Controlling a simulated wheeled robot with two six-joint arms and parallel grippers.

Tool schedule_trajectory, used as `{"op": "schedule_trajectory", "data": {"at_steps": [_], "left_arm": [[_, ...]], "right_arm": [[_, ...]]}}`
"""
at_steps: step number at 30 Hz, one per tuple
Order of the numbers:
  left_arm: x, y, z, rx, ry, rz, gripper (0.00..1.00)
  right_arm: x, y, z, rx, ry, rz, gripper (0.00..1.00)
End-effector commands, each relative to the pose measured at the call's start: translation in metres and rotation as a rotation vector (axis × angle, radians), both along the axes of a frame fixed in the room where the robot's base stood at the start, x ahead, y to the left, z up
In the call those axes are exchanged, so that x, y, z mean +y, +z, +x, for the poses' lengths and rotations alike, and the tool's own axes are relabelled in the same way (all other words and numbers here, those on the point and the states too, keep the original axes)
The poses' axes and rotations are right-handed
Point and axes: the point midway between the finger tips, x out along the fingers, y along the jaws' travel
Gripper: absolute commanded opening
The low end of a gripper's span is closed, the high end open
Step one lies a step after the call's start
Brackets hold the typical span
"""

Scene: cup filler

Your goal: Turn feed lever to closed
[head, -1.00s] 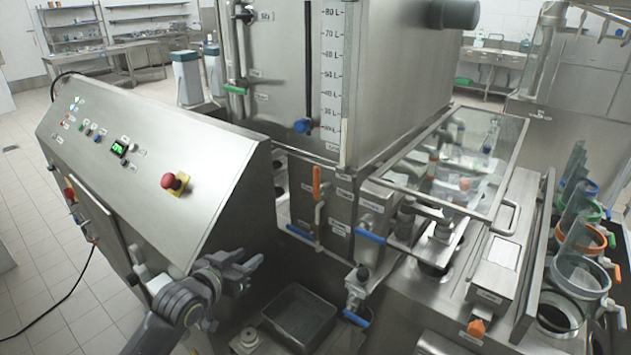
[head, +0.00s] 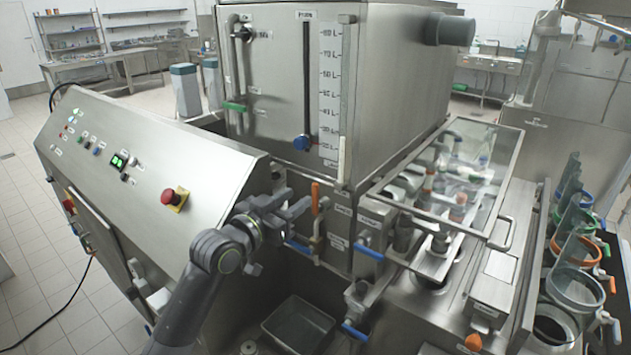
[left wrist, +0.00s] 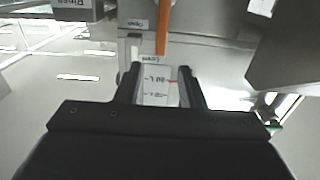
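An orange-handled lever (head: 315,198) stands upright on the front of the machine below the tank. I cannot read whether its label says feed. In the left wrist view an orange handle (left wrist: 163,28) shows at the top, just beyond the fingertips, with small labels around it. My left gripper (head: 298,207) is just left of the orange lever in the head view, pointing towards it. Its two fingers (left wrist: 160,84) are apart with nothing gripped between them; a white scale strip shows through the gap. My right gripper is not in view.
Blue-handled levers (head: 370,252) sit right of and below the orange one, another (head: 354,330) lower. A sloped control panel (head: 130,165) with a red stop button (head: 168,196) is at left. A metal tray (head: 298,325) lies below. A glass cover (head: 455,180) is at right.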

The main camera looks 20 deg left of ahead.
Motion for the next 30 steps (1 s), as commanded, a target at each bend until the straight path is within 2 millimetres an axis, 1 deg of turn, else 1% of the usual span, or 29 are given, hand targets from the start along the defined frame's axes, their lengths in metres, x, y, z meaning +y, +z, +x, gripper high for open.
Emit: {"op": "schedule_trajectory", "data": {"at_steps": [1, 6, 13, 19, 28, 29, 30], "left_arm": [[-0.003, 0.003, 0.009, 0.002, 0.000, -0.002, 0.35], [-0.013, 0.002, 0.037, 0.002, 0.000, -0.002, 0.35], [-0.023, 0.002, 0.064, 0.000, 0.000, -0.001, 0.35], [-0.027, 0.000, 0.075, 0.000, 0.000, 0.000, 0.35], [-0.028, 0.000, 0.077, 0.000, 0.001, 0.001, 0.35], [-0.028, 0.000, 0.077, 0.000, 0.001, 0.001, 0.34], [-0.027, 0.000, 0.077, 0.000, 0.001, 0.001, 0.29]], "right_arm": [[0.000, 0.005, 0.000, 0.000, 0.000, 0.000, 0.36], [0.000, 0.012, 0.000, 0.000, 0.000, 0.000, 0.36], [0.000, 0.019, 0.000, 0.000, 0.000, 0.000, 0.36], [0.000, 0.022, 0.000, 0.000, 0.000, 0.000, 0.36], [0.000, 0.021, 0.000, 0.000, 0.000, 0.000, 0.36], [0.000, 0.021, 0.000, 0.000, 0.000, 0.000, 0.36], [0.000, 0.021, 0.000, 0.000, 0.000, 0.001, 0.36]]}}
